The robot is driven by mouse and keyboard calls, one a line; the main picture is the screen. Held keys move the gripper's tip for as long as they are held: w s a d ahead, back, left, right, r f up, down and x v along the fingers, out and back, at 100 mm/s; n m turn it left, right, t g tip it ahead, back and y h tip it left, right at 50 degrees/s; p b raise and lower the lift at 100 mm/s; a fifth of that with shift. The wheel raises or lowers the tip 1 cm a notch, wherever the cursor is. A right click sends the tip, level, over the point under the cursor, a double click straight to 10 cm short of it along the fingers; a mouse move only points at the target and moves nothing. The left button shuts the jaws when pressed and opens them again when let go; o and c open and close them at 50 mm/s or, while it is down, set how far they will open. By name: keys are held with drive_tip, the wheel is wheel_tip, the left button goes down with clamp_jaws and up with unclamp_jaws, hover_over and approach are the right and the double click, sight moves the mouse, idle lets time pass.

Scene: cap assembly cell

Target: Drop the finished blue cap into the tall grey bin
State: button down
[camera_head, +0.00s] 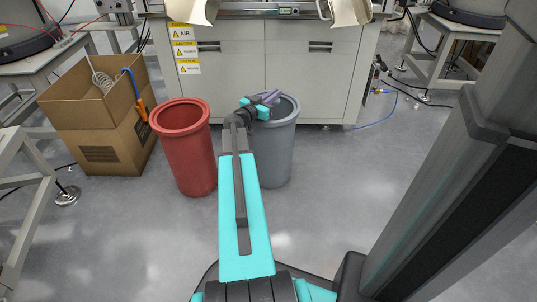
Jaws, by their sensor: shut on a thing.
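The tall grey bin (277,155) stands on the floor in the middle of the head view, in front of a white cabinet. My gripper (272,98) is over the bin's open mouth, at the end of my outstretched arm. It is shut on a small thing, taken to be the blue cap. The cap is too small and too covered by the gripper to make out clearly. My wrist and arm hide the bin's left rim and part of its opening. The inside of the bin is mostly hidden.
A red bin (188,155) stands just left of the grey bin. A white cabinet (325,80) is behind the bins. The floor to the right of the grey bin is clear.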

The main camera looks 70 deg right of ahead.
drive_tip(key=shift+f+b, duration=0.5)
drive_tip(key=shift+f, duration=0.05)
drive_tip(key=c, duration=1.8)
unclamp_jaws()
drive_tip(key=shift+c, duration=0.2)
drive_tip(key=shift+a, duration=0.1)
drive_tip(key=p+v, duration=0.5)
drive_tip(key=v, duration=0.8)
drive_tip(key=shift+a, duration=0.3)
drive_tip(key=shift+w+r+p, duration=0.1)
drive_tip(key=shift+w+p, duration=0.15)
drive_tip(key=shift+p, duration=0.05)
